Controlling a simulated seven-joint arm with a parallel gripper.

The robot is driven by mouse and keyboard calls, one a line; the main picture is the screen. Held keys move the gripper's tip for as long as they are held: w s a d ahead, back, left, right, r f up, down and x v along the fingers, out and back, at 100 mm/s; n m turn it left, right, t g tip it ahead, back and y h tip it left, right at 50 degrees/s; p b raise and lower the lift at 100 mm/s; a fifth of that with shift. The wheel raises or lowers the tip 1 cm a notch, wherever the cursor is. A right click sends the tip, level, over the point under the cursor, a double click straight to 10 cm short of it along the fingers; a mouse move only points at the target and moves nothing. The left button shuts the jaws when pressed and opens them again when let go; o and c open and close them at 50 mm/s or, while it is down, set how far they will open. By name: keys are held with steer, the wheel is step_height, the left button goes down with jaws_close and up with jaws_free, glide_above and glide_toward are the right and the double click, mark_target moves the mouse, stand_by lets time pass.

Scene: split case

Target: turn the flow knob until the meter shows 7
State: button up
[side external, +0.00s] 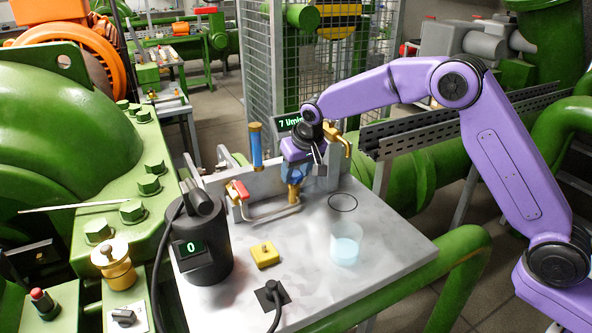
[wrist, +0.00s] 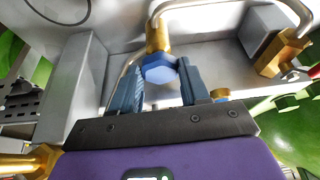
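The flow knob (wrist: 160,68) is a blue hexagonal knob on a brass stem, centred in the wrist view. In the side view it is mostly hidden under my gripper (side external: 295,172). In the wrist view, the two fingers of my gripper (wrist: 161,72) stand on either side of the knob and appear to touch both its sides. A dark display (side external: 292,121) behind my wrist shows a green 7 with a unit, partly covered by my arm. A second display (side external: 190,248), on a black cylinder, reads 0.
A clear beaker with pale-blue liquid (side external: 346,246) stands on the grey bench, near a black ring mark (side external: 343,202). A brass spout (side external: 340,140), a red-handled valve (side external: 238,191), a blue tube (side external: 256,146) and a yellow block (side external: 265,255) are close by. The bench's right front is clear.

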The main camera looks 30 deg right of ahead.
steer(key=o, duration=0.4)
steer(key=shift+o, duration=0.2)
steer(key=shift+r, duration=0.1)
steer(key=v, duration=1.7)
steer(key=shift+r, duration=0.2)
steer(key=shift+s, duration=0.15)
steer(key=s+d+f+n+g, duration=0.1)
steer(key=s+f+n, duration=0.2)
steer(key=s, duration=0.6)
steer(key=s+d+f+n+g, duration=0.1)
steer(key=s+f+n, duration=0.15)
steer(key=s, duration=0.75)
steer(key=s+d+f+n, duration=0.2)
steer(key=s+d, duration=0.2)
steer(key=s, duration=0.3)
steer(key=s+d+f+n+g, duration=0.1)
steer(key=s+d+f+n, duration=0.1)
steer(key=s+d, duration=0.2)
steer(key=s+d+f+n+g, duration=0.1)
steer(key=s+d+f+n, duration=0.1)
steer(key=s, duration=0.7)
steer(key=shift+s+d+f, duration=0.35)
steer(key=shift+d+f, duration=0.1)
steer(key=shift+d, duration=0.7)
